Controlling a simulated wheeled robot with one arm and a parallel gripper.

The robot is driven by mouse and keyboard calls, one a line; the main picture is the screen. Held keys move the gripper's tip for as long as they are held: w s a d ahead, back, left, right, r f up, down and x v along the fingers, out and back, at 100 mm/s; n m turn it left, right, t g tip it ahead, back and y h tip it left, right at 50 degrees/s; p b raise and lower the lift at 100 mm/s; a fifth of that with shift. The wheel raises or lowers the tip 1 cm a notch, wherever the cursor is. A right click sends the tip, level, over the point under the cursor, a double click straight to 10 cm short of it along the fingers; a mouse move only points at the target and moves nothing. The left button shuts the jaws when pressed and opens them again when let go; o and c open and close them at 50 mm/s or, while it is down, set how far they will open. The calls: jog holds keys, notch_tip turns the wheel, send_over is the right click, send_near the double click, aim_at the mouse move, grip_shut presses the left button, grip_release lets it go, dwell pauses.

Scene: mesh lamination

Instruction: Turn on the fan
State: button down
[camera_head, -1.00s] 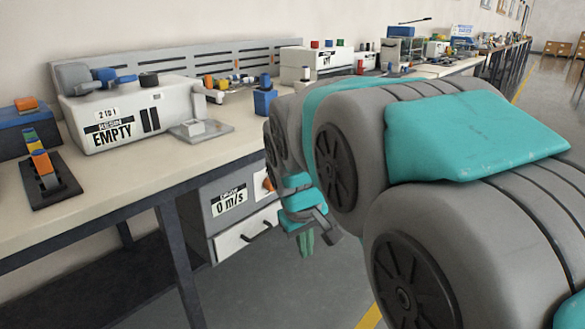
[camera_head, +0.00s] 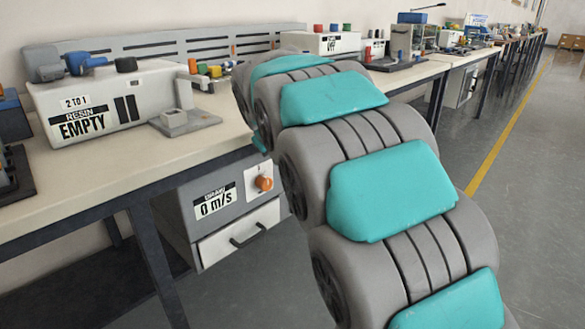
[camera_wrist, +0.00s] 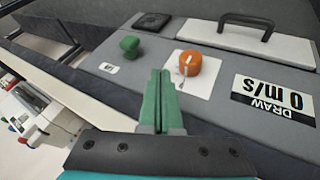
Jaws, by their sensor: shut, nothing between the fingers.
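The grey fan unit (camera_head: 180,218) sits under the bench in the head view, with a label (camera_head: 215,201) reading "DRAW 0 m/s". An orange knob (camera_head: 264,184) is on a white plate beside the label. The wrist view shows the unit upside down, with the orange knob (camera_wrist: 189,63), the label (camera_wrist: 273,98) and a green knob (camera_wrist: 130,45). My gripper (camera_wrist: 159,74) is shut and empty, its green fingers pointing at the panel just beside the orange knob. I cannot tell whether they touch the plate. In the head view my arm hides the gripper.
The unit's white drawer (camera_head: 238,236) with a dark handle is below the panel. The bench top (camera_head: 95,170) above holds a resin machine (camera_head: 105,100) labelled "EMPTY". A dark bench leg (camera_head: 157,265) stands left of the unit. Floor (camera_head: 470,240) to the right is clear.

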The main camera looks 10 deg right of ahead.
jog(key=shift+f, duration=0.1)
jog(key=x, duration=0.9)
jog(key=shift+w+f, duration=0.2)
jog(key=shift+f, duration=0.1)
jog(key=w+d, duration=0.2)
jog(key=d, duration=0.1)
jog(key=shift+w+d+p, duration=0.15)
jog(key=shift+w+p, duration=0.1)
jog(key=shift+p, duration=0.05)
jog(key=w+d, duration=0.1)
jog(key=d, duration=0.1)
jog(key=w+d+p, duration=0.1)
jog(key=w+d, duration=0.1)
jog(key=shift+s, duration=0.1)
